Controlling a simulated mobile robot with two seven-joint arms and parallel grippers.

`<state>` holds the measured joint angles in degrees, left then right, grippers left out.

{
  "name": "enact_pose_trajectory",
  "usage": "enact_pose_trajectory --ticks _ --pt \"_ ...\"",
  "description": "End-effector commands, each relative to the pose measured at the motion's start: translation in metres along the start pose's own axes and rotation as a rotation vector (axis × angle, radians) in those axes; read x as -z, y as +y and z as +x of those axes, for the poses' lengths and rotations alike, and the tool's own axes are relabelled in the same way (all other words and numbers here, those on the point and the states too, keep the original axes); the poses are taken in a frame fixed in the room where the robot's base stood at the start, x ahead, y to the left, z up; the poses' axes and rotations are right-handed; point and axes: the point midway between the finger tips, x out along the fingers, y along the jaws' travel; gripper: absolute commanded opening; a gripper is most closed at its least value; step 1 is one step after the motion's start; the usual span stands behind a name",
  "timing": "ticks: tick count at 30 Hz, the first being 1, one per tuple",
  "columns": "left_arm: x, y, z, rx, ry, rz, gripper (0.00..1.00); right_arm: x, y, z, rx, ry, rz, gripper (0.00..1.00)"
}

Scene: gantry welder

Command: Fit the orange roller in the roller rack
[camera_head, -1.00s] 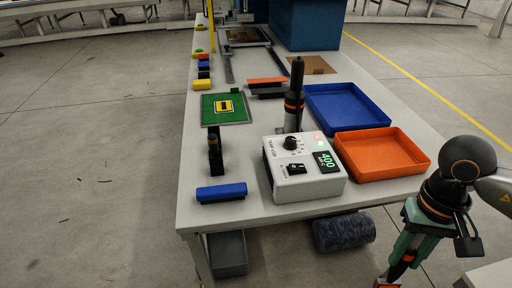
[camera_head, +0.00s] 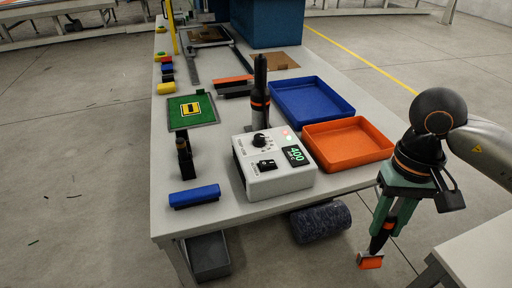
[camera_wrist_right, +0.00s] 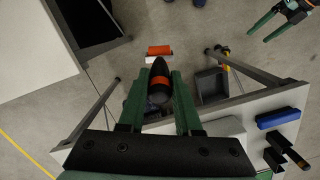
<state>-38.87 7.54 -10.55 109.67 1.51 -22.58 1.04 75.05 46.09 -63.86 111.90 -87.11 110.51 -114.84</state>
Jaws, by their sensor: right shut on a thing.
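My right gripper (camera_head: 385,225) hangs fingers-down at the right, beyond the near right corner of the table. It is shut on the dark, orange-banded handle of the orange roller (camera_head: 370,262). In the right wrist view the fingers (camera_wrist_right: 160,90) are on either side of that handle, and the orange roller (camera_wrist_right: 159,50) shows beyond its tip, clear of the table. My left gripper (camera_wrist_right: 285,18) shows only at the upper right of the right wrist view, with its green fingers apart. I cannot tell for sure which thing is the roller rack.
The table holds a white box (camera_head: 272,170) with a 400 display, an orange tray (camera_head: 350,160), a blue tray (camera_head: 280,92), a blue bar (camera_head: 195,196) and a dark post (camera_head: 185,158). A dark roll (camera_head: 320,221) is beneath. Another table (camera_head: 475,255) stands near right.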

Motion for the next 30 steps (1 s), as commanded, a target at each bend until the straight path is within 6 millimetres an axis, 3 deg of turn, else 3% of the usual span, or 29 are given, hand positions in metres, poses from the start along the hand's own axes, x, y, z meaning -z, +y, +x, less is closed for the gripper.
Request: enact_pose_trajectory --ticks 16,26,30 --pt "0.000 0.000 0.000 0.000 0.000 0.000 0.85 -0.003 0.000 -0.027 0.001 0.003 0.000 0.00" --pt "0.000 0.000 0.000 0.000 0.000 0.000 0.85 -0.003 0.000 -0.028 0.001 0.002 0.000 0.00" --pt "0.000 0.000 0.000 0.000 0.000 0.000 0.85 -0.002 -0.001 -0.019 0.003 -0.002 0.001 0.00"
